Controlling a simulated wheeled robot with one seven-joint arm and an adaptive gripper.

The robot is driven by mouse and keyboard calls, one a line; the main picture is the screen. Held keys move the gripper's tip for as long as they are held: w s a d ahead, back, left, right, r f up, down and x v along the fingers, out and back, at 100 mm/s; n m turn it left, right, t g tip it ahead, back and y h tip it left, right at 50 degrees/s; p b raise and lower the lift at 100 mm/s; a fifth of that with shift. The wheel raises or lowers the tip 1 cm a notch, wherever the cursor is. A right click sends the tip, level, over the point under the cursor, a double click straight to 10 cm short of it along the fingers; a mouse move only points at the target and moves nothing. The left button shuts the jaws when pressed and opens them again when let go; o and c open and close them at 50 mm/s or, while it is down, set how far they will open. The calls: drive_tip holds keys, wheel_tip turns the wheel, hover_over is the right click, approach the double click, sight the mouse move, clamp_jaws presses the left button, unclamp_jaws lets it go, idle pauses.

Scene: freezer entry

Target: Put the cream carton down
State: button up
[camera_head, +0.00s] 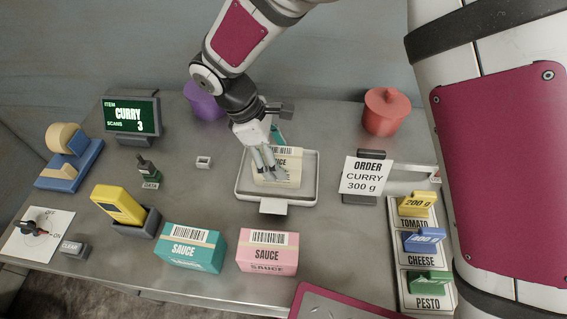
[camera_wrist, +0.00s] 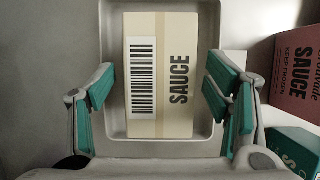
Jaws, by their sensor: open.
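The cream carton (camera_head: 290,174), with a barcode and the word SAUCE, lies in the white tray (camera_head: 244,190) at the middle of the counter. The carton also shows in the wrist view (camera_wrist: 150,112), its label facing the camera. My gripper (camera_head: 268,172) is over the carton and hides part of it. In the wrist view my gripper (camera_wrist: 161,90) is open, with one teal fingertip on each side of the carton and a gap at each side.
Teal (camera_head: 192,248) and pink (camera_head: 267,250) SAUCE cartons stand in front of the tray. An order sign (camera_head: 367,178) and red pot (camera_head: 386,112) are to the right. A scanner (camera_head: 120,204) and screen (camera_head: 132,116) are to the left. Some counter between is clear.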

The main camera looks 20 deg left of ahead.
drive_tip(key=v, duration=0.7)
drive_tip(key=shift+a+r+b, duration=0.15)
drive_tip(key=shift+b, duration=0.2)
drive_tip(key=shift+r, duration=0.1)
drive_tip(key=shift+d+r, duration=0.2)
drive_tip(key=w+d+r+m+y, duration=0.1)
drive_tip(key=d+r+m, duration=0.5)
drive_tip(key=d, duration=0.5)
drive_tip(key=w+d+r+m+y, duration=0.1)
drive_tip(key=d+r+m, duration=0.3)
drive_tip(key=d+r, duration=0.5)
drive_tip(key=s+d+m+t+y, duration=0.1)
drive_tip(key=s+d+m+t, duration=0.1)
drive_tip(key=s+d+m, duration=0.3)
drive_tip(key=s+d+r+m+t+y, duration=0.1)
drive_tip(key=s+d+m, duration=0.4)
drive_tip(key=d, duration=0.7)
drive_tip(key=shift+s+m+t, duration=0.3)
drive_tip(key=shift+s+t, duration=0.3)
drive_tip(key=shift+s, duration=0.3)
drive_tip(key=shift+r, duration=0.1)
